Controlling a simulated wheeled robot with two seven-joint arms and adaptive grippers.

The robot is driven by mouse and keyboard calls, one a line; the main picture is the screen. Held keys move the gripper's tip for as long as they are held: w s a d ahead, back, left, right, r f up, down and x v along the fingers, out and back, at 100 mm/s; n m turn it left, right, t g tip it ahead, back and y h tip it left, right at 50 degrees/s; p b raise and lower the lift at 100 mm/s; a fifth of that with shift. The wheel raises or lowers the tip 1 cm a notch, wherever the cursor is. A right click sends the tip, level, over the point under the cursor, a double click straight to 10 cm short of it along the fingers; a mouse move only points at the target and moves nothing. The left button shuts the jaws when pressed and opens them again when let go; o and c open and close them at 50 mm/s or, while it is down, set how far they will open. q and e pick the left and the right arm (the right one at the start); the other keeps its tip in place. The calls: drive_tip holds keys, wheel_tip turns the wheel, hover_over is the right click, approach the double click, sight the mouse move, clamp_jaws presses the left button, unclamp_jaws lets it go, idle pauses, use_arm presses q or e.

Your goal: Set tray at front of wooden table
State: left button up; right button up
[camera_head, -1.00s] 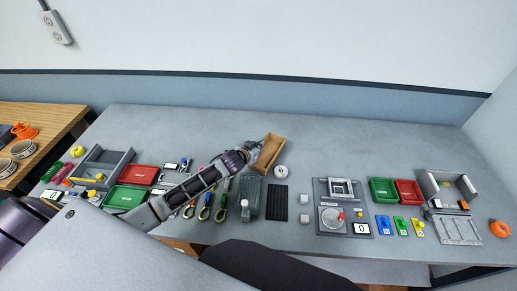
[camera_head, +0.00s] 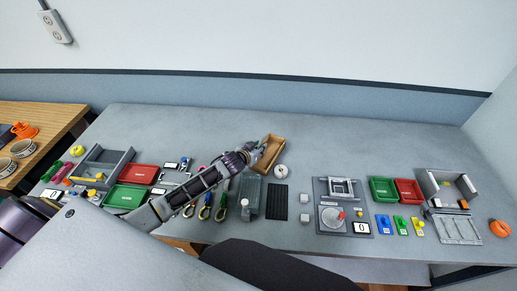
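A brown, open, shallow tray (camera_head: 273,155) is at the middle of the grey workbench (camera_head: 330,135), set at a slant. My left gripper (camera_head: 259,146) is at the tray's left edge, its fingers small and partly hidden by my wrist. I cannot tell whether they are closed on the edge. The wooden table (camera_head: 50,114) is at the far left; only part of it shows, with an orange item and round cups on it. My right gripper is not in view.
Under and beside my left arm are several strap-like tools (camera_head: 205,212), a red tray (camera_head: 139,174) and a green tray (camera_head: 127,197). A white roll (camera_head: 281,171) lies just right of the brown tray. The bench's back strip is clear.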

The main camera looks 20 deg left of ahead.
use_arm(q)
drive_tip(key=shift+r, duration=0.15)
drive_tip(key=shift+v, duration=5.95)
